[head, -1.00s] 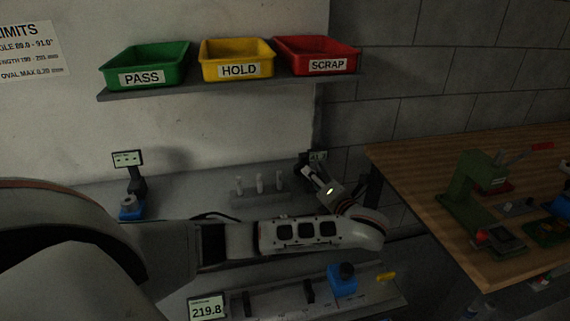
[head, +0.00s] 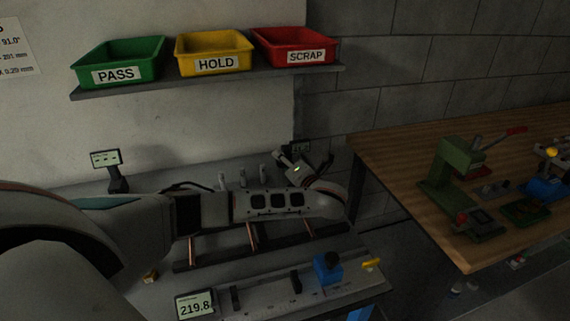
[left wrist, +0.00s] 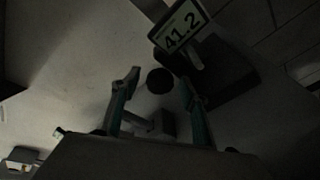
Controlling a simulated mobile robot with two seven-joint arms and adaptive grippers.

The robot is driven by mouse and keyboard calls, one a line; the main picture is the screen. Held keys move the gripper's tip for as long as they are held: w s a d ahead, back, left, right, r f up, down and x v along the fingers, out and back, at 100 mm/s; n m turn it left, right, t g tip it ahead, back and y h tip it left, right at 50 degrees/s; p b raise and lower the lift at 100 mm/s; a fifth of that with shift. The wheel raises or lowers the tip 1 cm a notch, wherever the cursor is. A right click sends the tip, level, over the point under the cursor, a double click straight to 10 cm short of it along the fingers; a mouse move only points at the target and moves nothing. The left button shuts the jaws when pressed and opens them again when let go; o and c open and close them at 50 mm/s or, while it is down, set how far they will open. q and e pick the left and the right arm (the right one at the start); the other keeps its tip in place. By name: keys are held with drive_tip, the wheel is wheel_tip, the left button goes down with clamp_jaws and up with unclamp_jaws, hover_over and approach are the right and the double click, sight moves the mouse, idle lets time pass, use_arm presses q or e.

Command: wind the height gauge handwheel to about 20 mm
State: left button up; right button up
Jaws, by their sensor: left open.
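The height gauge's display (left wrist: 180,32) reads 41.2 in the left wrist view, tilted on a stalk beside a dark block (left wrist: 222,72). A dark round knob (left wrist: 160,81), seemingly the handwheel, shows between the fingertips of my left gripper (left wrist: 160,78). The gripper is open, one finger on each side of the knob; I cannot tell how far beyond the fingertips it lies. In the head view the left gripper (head: 284,161) is at the back of the bench, by a small dark device (head: 301,147) that is mostly hidden. My right gripper is not in view.
PASS (head: 117,76), HOLD (head: 217,65) and SCRAP (head: 305,57) bins stand on a shelf above. A measuring fixture with a display (head: 195,305) reading 219.8 lies in front. Copper-coloured tubes (head: 252,233) show below my arm. A wooden bench (head: 400,160) stands right.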

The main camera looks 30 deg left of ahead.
use_arm(q)
drive_tip(key=c, duration=1.1)
drive_tip(key=shift+n, duration=0.3)
drive_tip(key=shift+s+n+t+h, duration=0.15)
drive_tip(key=shift+n+t+h, duration=0.25)
drive_tip(key=shift+n, duration=0.8)
drive_tip(key=n+t+h, duration=0.1)
drive_tip(key=n, duration=0.1)
drive_tip(key=shift+a+n, duration=0.15)
drive_tip(key=shift+n, duration=0.25)
drive_tip(key=n+t, duration=0.1)
drive_tip(key=n, duration=0.2)
drive_tip(key=shift+s+n+h, duration=0.15)
drive_tip(key=shift+n+h, duration=0.15)
drive_tip(key=shift+a+n+t, duration=0.1)
drive_tip(key=shift+n+t, duration=0.4)
drive_tip(key=shift+n, duration=0.8)
drive_tip(key=shift+h, duration=0.3)
